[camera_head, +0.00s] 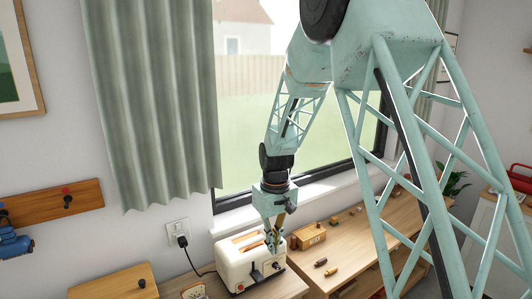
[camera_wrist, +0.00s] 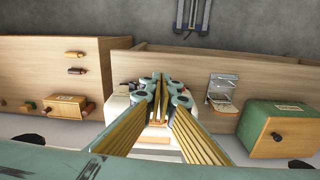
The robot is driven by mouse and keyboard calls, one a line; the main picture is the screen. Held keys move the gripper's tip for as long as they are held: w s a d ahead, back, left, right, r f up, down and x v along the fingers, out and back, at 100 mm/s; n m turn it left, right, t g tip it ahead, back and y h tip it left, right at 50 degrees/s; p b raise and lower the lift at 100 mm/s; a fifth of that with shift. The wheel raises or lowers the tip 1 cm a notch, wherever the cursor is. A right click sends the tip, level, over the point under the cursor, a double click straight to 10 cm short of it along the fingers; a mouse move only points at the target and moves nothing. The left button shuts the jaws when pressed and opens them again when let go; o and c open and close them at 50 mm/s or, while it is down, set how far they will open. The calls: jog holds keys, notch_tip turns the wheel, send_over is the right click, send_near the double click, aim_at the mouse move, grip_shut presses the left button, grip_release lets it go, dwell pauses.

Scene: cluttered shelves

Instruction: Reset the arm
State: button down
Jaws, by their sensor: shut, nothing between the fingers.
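My gripper (camera_head: 273,246) points down at the cream toaster (camera_head: 238,262) on the wooden counter, at its right part. In the wrist view my gripper (camera_wrist: 161,84) has its two fingers together with nothing between them. The toaster (camera_wrist: 152,141) lies partly hidden behind the fingers there. I cannot tell whether the fingertips touch it. My arm reaches down from the upper right of the head view, in front of the window.
A small wooden box (camera_head: 308,236) and short dark pieces (camera_head: 320,262) lie on the right counter. A plug (camera_head: 181,239) sits in the wall socket. A curtain (camera_head: 155,100) hangs left.

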jog(key=s+d+r+m+t+b, duration=0.1)
jog(key=s+d+r+m+b, duration=0.15)
jog(key=s+d+r, duration=0.55)
jog(key=s+d+r+m+t+b, duration=0.1)
jog(key=s+d+r+b, duration=0.25)
jog(key=s+r, duration=0.85)
jog(key=s+d+f+m+b, duration=0.1)
jog(key=s+d+b, duration=0.1)
jog(key=s, duration=1.2)
jog(key=s+d+f+m+t+b, duration=0.1)
jog(key=s+d, duration=0.4)
jog(key=s, duration=0.8)
jog(key=shift+s+b, duration=0.35)
jog(key=shift+b, duration=0.35)
